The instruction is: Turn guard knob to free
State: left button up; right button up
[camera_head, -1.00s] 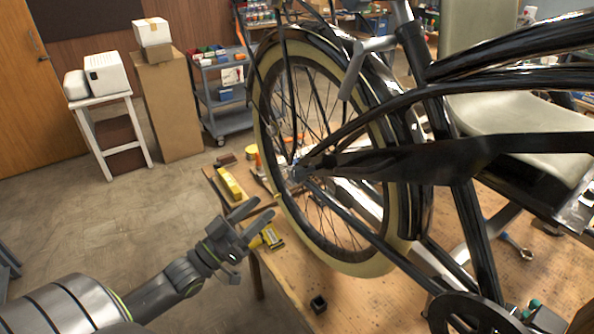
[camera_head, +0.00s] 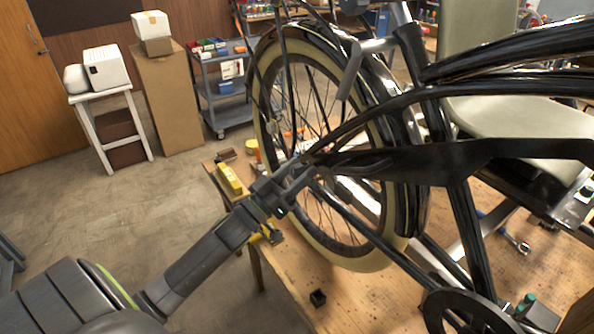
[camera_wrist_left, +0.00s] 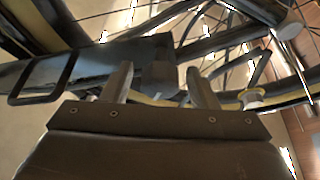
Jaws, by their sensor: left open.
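The long black chain guard (camera_head: 420,163) runs along the bike, its narrow end near the wheel's hub. In the left wrist view the guard (camera_wrist_left: 60,72) is a dark plate with a slot at its left end. A small dark block-like knob (camera_wrist_left: 159,78) shows at the guard's end. My left gripper (camera_head: 303,174) is at the guard's narrow end by the hub. In the left wrist view my left gripper (camera_wrist_left: 160,88) is open, its fingers on either side of the knob with gaps visible. In the head view the gripper hides the knob. My right gripper is not in view.
The spoked wheel with a cream tyre (camera_head: 350,263) stands just behind the gripper. Frame tubes (camera_head: 465,235) lie to the right.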

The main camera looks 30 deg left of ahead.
pick_arm(q)
jog(key=c, duration=1)
jog(key=shift+o, duration=0.2)
